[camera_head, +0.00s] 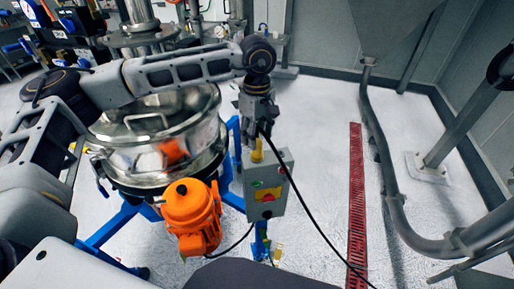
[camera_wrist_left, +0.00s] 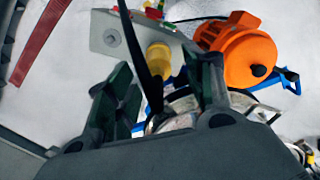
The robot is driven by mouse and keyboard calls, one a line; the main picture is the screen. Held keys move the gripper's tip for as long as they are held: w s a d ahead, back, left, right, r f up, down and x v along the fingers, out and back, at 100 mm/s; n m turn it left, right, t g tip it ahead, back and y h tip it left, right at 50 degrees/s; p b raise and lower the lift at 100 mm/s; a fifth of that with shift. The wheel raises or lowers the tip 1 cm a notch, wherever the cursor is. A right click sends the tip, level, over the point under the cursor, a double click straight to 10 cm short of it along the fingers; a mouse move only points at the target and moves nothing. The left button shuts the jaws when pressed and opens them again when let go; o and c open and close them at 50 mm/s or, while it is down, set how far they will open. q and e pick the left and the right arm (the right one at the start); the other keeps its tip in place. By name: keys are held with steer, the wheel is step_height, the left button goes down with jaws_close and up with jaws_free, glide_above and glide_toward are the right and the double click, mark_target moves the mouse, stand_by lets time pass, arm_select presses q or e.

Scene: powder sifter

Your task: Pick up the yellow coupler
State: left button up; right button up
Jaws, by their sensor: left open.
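The yellow coupler (camera_head: 257,152) stands at the top of the grey control box (camera_head: 267,186), with a black cable running by it. In the left wrist view the coupler (camera_wrist_left: 158,60) shows between the two dark fingers of my left gripper (camera_wrist_left: 163,78), with the black cable crossing in front of it. My left gripper (camera_head: 257,136) is open, pointing down just above the coupler in the head view. I cannot tell whether either finger touches it. My right gripper is not in view.
An orange motor (camera_head: 191,217) and the shiny steel sifter (camera_head: 160,135) are left of the box, on a blue frame (camera_head: 105,232). The black cable (camera_head: 308,215) hangs down to the right. A red floor grate (camera_head: 357,205) and grey pipe (camera_head: 392,190) lie further right, with clear floor between.

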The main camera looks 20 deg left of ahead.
mark_target(258, 148)
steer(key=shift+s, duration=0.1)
arm_select(q)
steer(key=shift+f, duration=0.5)
steer(key=f, duration=0.1)
steer(key=f+p, duration=0.1)
steer(key=f, duration=0.1)
steer(key=shift+w+f, duration=0.2)
steer(key=shift+f, duration=0.35)
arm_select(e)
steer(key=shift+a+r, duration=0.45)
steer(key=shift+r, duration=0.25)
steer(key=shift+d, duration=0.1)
arm_select(q)
steer(key=shift+c, duration=1)
steer(key=c, duration=1)
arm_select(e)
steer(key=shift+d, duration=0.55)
